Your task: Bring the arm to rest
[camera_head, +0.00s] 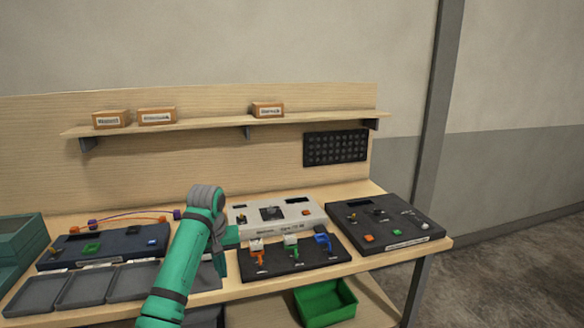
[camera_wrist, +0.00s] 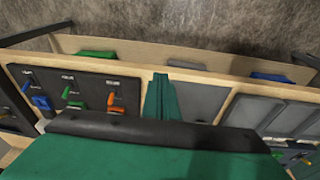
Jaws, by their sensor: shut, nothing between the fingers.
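My green arm reaches up over the front of the workbench (camera_head: 215,297) in the head view, bent at a grey joint. My gripper (camera_head: 232,236) shows as a green end just left of the black lever panel (camera_head: 288,270). In the wrist view my gripper (camera_wrist: 161,82) is shut, its green fingers together with nothing between them. The lever panel (camera_wrist: 90,68), with its orange, green and blue levers, lies to the left there. My arm hides part of the bench and trays. Whether the fingers touch anything is hard to tell.
A pale console (camera_head: 285,216) stands behind the lever panel. A black panel (camera_head: 385,245) lies right, a dark box (camera_head: 120,243) left. Grey trays (camera_head: 85,287) line the front left. A shelf (camera_head: 200,123) with boxes runs behind. A green bin (camera_head: 325,303) sits below.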

